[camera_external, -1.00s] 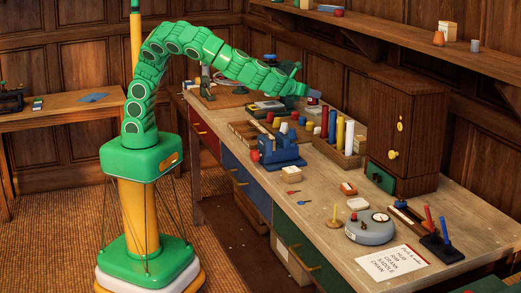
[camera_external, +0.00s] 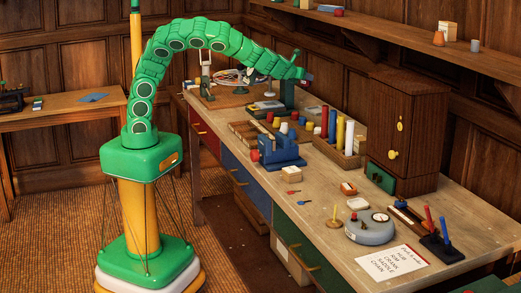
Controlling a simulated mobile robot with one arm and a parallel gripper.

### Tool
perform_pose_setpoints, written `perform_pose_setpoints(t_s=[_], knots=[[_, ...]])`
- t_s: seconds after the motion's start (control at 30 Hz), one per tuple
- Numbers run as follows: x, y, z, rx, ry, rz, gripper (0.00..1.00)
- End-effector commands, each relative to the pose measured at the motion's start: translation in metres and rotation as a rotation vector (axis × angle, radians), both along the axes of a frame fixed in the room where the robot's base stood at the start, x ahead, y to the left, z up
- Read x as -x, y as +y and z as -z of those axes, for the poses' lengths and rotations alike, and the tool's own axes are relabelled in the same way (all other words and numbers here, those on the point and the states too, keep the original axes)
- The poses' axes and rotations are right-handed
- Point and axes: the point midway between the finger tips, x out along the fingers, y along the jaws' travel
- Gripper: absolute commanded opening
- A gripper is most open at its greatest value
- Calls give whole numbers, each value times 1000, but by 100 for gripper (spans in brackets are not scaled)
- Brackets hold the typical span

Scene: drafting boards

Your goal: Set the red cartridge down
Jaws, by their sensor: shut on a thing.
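My gripper (camera_external: 303,74) is at the end of the green arm, raised above the back part of the long workbench. It is shut on a small dark reddish thing (camera_external: 309,78), which I take to be the red cartridge. The fingers hide much of it, and it is held in the air, clear of the bench top.
The long workbench (camera_external: 330,237) holds a box of upright coloured rolls (camera_external: 349,136), a blue machine (camera_external: 281,152), a wooden cabinet (camera_external: 408,130), a grey round device (camera_external: 370,231) and a paper list (camera_external: 392,264). A wall shelf (camera_external: 400,33) hangs above.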

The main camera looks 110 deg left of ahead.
Motion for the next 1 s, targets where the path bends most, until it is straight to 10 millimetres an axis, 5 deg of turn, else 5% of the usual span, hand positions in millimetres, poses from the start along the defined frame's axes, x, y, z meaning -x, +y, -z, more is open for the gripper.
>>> perform_pose_setpoints(t_s=[0.2, 0.6, 1.0], knots=[[21, 27, 1, 3, 4, -29, 19], [19, 24, 45, 4, 7, -24, 19], [0, 41, 64, 6, 3, -26, 19]])
